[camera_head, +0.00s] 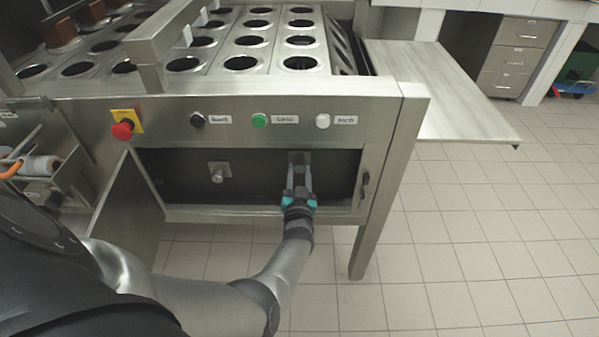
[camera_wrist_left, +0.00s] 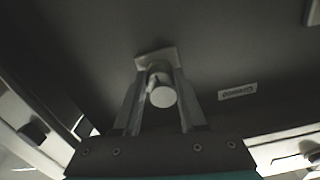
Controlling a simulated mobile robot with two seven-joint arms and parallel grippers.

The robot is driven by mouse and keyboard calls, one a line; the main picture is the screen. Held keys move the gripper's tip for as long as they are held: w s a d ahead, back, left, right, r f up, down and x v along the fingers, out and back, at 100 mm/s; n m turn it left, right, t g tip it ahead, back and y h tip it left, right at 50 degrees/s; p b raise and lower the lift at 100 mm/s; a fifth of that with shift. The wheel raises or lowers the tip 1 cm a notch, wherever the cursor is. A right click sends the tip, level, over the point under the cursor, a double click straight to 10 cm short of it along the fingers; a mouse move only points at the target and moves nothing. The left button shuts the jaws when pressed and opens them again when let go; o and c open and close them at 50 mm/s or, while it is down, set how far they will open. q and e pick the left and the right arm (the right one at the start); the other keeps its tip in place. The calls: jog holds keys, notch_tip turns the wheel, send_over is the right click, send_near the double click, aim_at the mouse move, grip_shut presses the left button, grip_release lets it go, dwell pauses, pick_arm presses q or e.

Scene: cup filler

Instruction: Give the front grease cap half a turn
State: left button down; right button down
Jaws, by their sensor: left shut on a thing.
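Inside the open compartment of the machine, a round, pale grease cap (camera_wrist_left: 163,96) on a square plate (camera_wrist_left: 156,58) sits between the two fingers of my left gripper (camera_head: 299,163). The gripper is shut on this cap. In the head view the fingers mostly hide the cap, against the back wall. A second, similar cap (camera_head: 218,173) stands free on the same wall, to the left. I cannot read from the pictures which cap is labelled front. My right gripper is not in view.
The compartment door (camera_head: 128,212) hangs open at the left. A red stop button (camera_head: 123,130), a black knob (camera_head: 197,120), a green button (camera_head: 259,120) and a white button (camera_head: 322,121) line the panel above. The tiled floor (camera_head: 470,240) at right is clear.

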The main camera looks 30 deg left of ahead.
pick_arm(q)
jog(key=shift+m, duration=0.6)
jog(key=shift+c, duration=2.3)
grip_release()
